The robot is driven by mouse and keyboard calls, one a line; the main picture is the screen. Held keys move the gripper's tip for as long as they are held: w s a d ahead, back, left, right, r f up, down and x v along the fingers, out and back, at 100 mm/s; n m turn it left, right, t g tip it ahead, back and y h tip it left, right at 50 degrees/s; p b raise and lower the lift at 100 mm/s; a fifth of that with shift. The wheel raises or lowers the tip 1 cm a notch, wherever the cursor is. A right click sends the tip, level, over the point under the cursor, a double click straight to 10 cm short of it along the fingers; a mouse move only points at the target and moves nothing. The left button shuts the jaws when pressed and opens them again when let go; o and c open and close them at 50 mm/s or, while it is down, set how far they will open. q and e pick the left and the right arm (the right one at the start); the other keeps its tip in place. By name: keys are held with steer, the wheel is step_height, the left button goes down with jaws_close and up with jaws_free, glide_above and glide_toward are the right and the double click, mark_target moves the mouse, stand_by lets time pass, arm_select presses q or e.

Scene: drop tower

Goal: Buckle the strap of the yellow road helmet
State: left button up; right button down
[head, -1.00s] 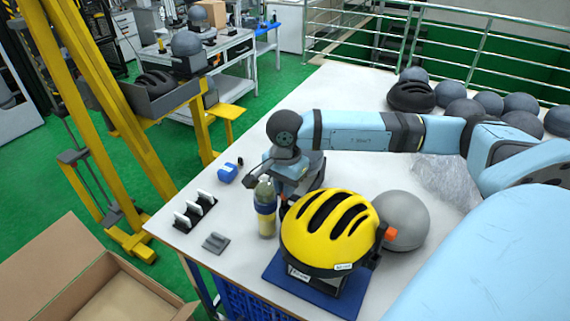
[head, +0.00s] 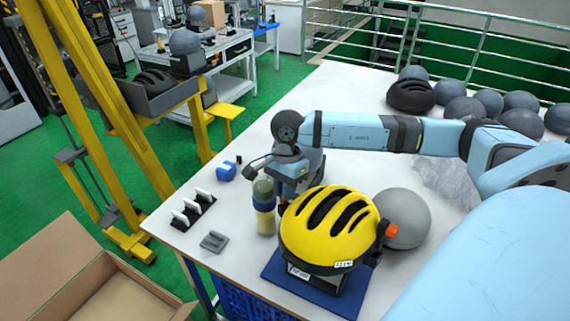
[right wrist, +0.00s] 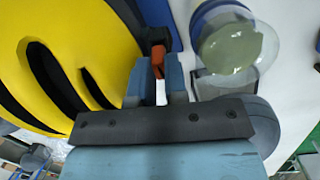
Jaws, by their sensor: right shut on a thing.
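The yellow road helmet (head: 315,251) with black vents rests on a dark stand on a blue mat (head: 276,277). It also fills the left of the right wrist view (right wrist: 75,45). An orange buckle part (head: 391,231) shows at the helmet's right side. A second orange piece (right wrist: 158,58) sits by the helmet's rim in the right wrist view. My right gripper (right wrist: 157,75) is shut on that piece. In the head view the right gripper (head: 284,202) is at the helmet's far left side, partly hidden by the helmet and a bottle. The left gripper is not in view.
The bottle (head: 264,214) stands close beside the right gripper. A grey dome (head: 408,215) sits close right of the helmet. A rack with white cards (head: 190,212), a grey block (head: 214,241) and a blue object (head: 226,172) lie left. Plastic wrap (head: 440,180) lies behind.

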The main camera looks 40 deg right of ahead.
steer(key=shift+f+b, duration=0.2)
steer(key=shift+b, duration=0.15)
stand_by(0.3)
steer(key=c, duration=1.1)
jaws_free()
steer(key=r, duration=0.4)
steer(key=w+d+r, duration=0.1)
steer(key=r, duration=0.4)
steer(key=d+r, duration=0.1)
steer(key=r, duration=0.3)
steer(key=shift+w+r+b, duration=0.25)
steer(key=shift+r+b, duration=0.05)
steer(key=shift+r, duration=0.1)
